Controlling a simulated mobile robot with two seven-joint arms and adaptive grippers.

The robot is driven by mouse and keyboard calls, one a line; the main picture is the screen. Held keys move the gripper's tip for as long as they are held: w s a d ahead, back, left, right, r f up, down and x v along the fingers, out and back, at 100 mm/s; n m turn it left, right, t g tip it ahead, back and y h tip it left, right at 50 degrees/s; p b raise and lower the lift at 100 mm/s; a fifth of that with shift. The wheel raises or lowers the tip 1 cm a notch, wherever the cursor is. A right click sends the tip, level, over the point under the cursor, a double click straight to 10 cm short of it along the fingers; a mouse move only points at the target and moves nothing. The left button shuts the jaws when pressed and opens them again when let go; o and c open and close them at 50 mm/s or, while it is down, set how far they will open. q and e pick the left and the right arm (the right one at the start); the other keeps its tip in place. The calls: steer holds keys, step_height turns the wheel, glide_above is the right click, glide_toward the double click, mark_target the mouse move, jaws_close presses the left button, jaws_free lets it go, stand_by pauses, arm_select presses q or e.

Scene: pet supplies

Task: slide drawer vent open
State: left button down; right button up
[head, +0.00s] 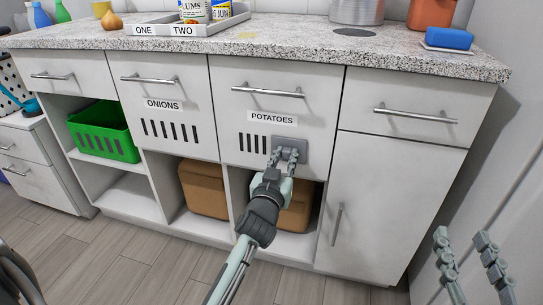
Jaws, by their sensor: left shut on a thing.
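The potatoes drawer (280,85) has a white front with a bar handle and a "POTATOES" label. Dark vertical vent slots (253,143) show below the label on the left. A grey vent slide (303,147) sits to their right on the drawer front. My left gripper (285,153) reaches up from below and is shut on the grey vent slide, hiding part of it. I cannot see whether slots lie behind the slide. My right gripper (466,250) is at the lower right, its fingers apart and empty, away from the drawer.
The onions drawer (165,85) to the left has its own row of slots. Below are open shelves with a green crate (103,134) and brown bins (203,188). A cupboard door (375,195) is on the right. The speckled counter (280,45) holds a tray and several items.

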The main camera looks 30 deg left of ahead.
arm_select(q)
steer(key=c, duration=1.3)
jaws_free()
step_height(320, 180, up, 10)
steer(key=shift+f, duration=0.1)
